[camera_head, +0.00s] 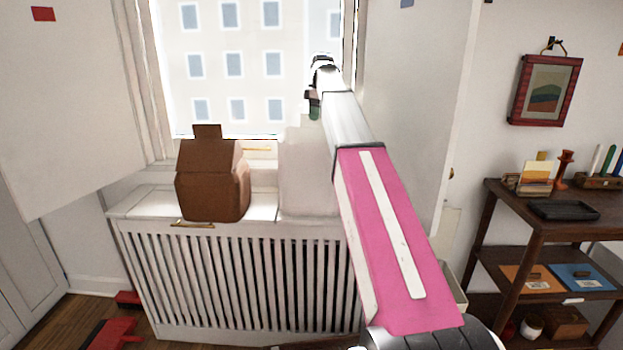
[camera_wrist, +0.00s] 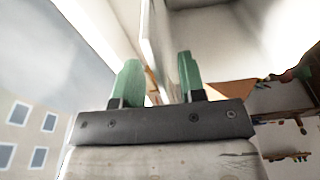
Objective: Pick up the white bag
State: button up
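The white bag (camera_head: 303,175) stands upright on the white radiator cover in front of the window, right of a brown bag. Its right side is hidden behind my arm in the head view. My gripper (camera_head: 314,110) is at the bag's top edge in that view, with a green fingertip showing. I cannot tell whether it touches the bag. In the wrist view, my gripper's (camera_wrist: 158,82) two green fingers stand apart with nothing held between them. I cannot make out the white bag there.
The brown bag (camera_head: 212,178) stands close on the left. The radiator cover (camera_head: 150,203) has bare room at its left end. White panels flank the window (camera_head: 235,60). A dark wooden shelf (camera_head: 545,228) with small items stands at the right.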

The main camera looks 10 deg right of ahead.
aim_at(312, 126)
jog(key=f, duration=0.3)
jog(key=shift+w+a+f, duration=0.1)
jog(key=shift+w+a, duration=0.05)
jog(key=shift+a, duration=0.2)
grip_shut()
